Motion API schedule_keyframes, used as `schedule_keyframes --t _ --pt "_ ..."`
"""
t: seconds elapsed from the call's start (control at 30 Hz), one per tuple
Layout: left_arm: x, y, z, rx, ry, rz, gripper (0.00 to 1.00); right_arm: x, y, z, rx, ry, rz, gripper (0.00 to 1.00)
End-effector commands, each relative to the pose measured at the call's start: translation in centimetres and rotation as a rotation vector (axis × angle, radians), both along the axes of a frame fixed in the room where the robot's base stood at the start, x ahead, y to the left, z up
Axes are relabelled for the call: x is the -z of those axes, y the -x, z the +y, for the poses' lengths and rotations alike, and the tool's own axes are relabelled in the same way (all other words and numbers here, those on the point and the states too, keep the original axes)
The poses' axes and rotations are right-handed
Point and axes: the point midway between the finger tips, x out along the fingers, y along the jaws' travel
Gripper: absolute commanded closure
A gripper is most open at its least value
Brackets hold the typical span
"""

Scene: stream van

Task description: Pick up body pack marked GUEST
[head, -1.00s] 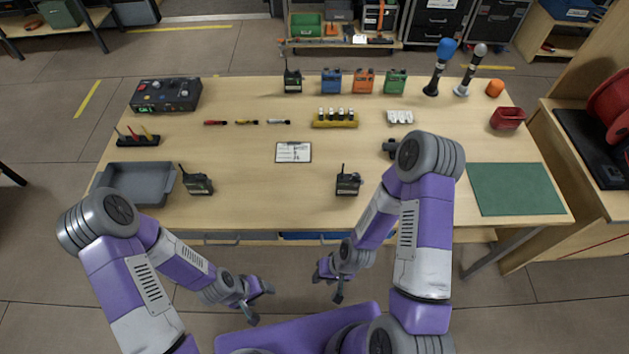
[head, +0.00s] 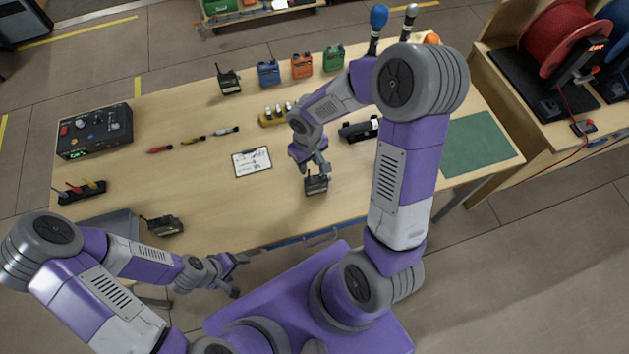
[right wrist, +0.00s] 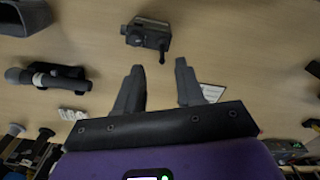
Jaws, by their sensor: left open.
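A dark body pack with a short antenna (head: 316,184) stands near the table's front edge. It also shows in the right wrist view (right wrist: 147,35), beyond the fingertips and not between them. My right gripper (head: 316,168) is open and empty just above and behind it in the head view; in the right wrist view its two fingers (right wrist: 158,77) are spread. A second body pack (head: 164,226) stands at the front left beside the grey tray, and a third (head: 229,81) at the back. I cannot read GUEST on any pack. My left gripper (head: 239,276) is open and empty off the table's front edge.
A clipboard (head: 252,161) lies left of the right gripper. A dark microphone-like item (head: 358,131) lies close to my right arm. A yellow battery holder (head: 272,118), blue (head: 268,73), orange (head: 301,65) and green (head: 333,58) packs stand behind. The front middle of the table is mostly clear.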

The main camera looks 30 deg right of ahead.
Motion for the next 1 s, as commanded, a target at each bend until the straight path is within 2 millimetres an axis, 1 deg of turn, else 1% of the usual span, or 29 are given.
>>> schedule_keyframes --t 0.1,0.2,0.3,0.57,0.67,0.8,0.83,1.0 --pt "0.2 0.0 0.0 0.0 0.0 0.001 0.29 2.0 0.2 0.2 -0.002 0.0 0.005 0.62" --pt "0.4 0.0 0.0 0.0 0.0 0.0 0.29 3.5 0.2 0.3 -0.001 -0.001 0.004 0.62" --pt "0.5 0.0 0.0 0.0 0.0 0.0 0.29 4.3 0.2 0.3 0.0 -0.001 0.003 0.62" --pt "0.5 0.0 0.0 0.0 0.0 0.0 0.29 4.5 0.2 0.3 0.001 -0.002 0.0 0.62" --pt "0.5 0.0 0.0 0.0 0.0 0.0 0.29 4.5 0.2 0.3 0.0 -0.002 0.0 0.76" --pt "0.5 0.0 0.0 0.0 0.0 0.0 0.29 4.5 0.2 0.3 0.0 -0.002 0.0 0.98" --pt "0.5 0.0 0.0 0.0 0.0 0.0 0.29 4.5 0.2 0.3 0.0 -0.002 0.0 1.0" --pt "0.5 0.0 0.0 0.0 0.0 0.0 0.29 4.5 0.2 0.3 0.0 -0.002 0.0 1.0"
